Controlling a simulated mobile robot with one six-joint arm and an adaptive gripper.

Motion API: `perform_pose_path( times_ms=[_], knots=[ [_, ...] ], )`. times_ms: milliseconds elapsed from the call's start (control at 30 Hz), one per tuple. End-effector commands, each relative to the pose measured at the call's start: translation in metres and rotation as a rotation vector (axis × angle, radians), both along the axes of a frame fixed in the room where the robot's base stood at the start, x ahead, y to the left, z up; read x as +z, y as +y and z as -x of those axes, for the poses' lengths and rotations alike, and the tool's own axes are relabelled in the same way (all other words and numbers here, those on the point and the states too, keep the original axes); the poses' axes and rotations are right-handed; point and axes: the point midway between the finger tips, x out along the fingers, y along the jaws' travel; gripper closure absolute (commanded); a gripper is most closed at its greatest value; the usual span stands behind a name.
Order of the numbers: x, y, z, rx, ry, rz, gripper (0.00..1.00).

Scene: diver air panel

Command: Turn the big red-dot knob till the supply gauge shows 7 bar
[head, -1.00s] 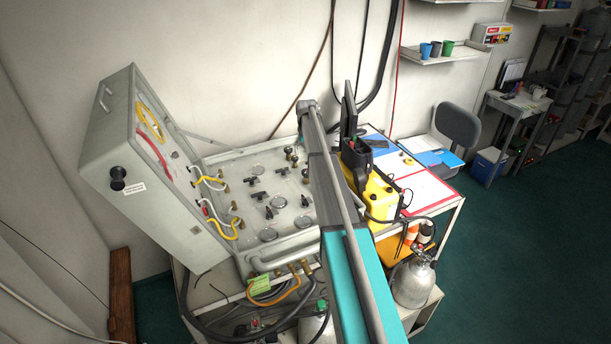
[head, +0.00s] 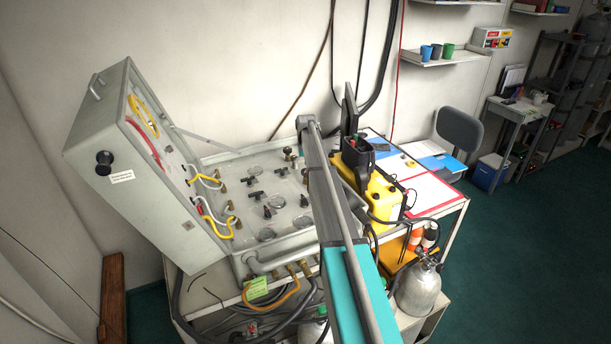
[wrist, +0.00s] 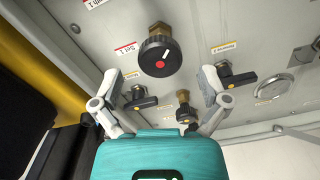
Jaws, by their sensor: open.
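The big knob (wrist: 160,56) is black and ribbed, with a red dot and a white mark on its face, on a brass stem in the grey panel (wrist: 215,25). My gripper (wrist: 159,76) is open in the wrist view, one finger to the left and one to the right below the knob. Nothing is between the fingers' tips that I can see held. A round gauge (wrist: 271,88) lies to the right, seen at a steep angle; its reading is too small to tell. In the head view, the panel (head: 232,170) carries several gauges, and my arm hides its right part.
Smaller black-handled valves (wrist: 140,98) sit close around the fingers, one (wrist: 236,80) just right of the right finger. A yellow case (head: 378,198) stands right of the panel. The open lid (head: 150,180) rises at the left, with hoses.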

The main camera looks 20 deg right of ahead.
Motion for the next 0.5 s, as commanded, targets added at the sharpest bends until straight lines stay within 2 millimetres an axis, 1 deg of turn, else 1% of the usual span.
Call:
perform_pose_path(
  times_ms=[33,200,500],
  knots=[
    [-0.007,0.000,0.000,0.000,0.000,0.000,0.05],
    [-0.015,0.000,0.000,0.000,0.000,0.000,0.05],
    [-0.019,0.001,0.000,0.000,0.000,0.000,0.05]
  ],
)
